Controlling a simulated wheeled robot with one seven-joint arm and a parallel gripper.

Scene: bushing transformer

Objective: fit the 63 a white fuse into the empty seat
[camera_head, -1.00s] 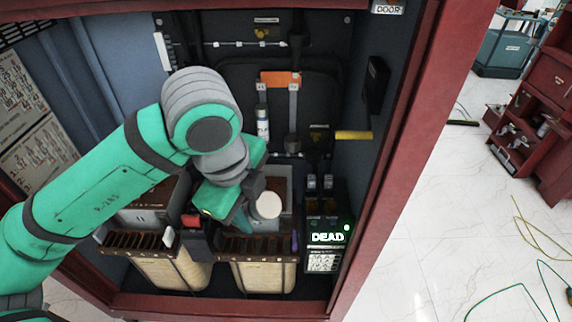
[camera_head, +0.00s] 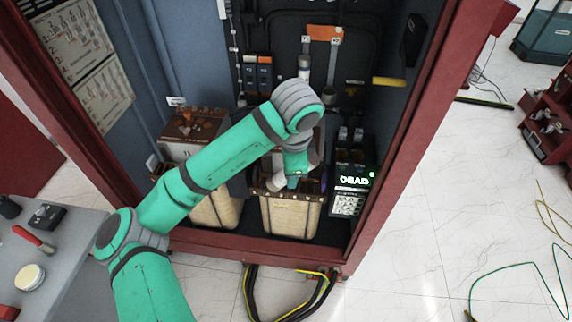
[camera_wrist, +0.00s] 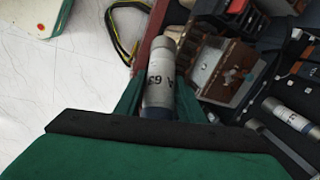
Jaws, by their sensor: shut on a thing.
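The white fuse marked "63 A" (camera_wrist: 158,92) is between the green fingers of my gripper (camera_wrist: 160,78) in the wrist view. My gripper is shut on it. In the head view the held fuse (camera_head: 277,182) shows as a small pale cylinder beside my gripper (camera_head: 290,180), in front of the cabinet's lower middle. Another pale fuse (camera_head: 304,66) stands upright under the orange bar on the back panel; a fuse (camera_wrist: 290,115) also lies at the right of the wrist view. My arm hides part of the panel, and I cannot make out the empty seat.
The red cabinet frame (camera_head: 372,150) borders the opening. Cream ribbed blocks (camera_head: 292,218) stand low inside. A grey bench (camera_head: 62,258) with tools is at left.

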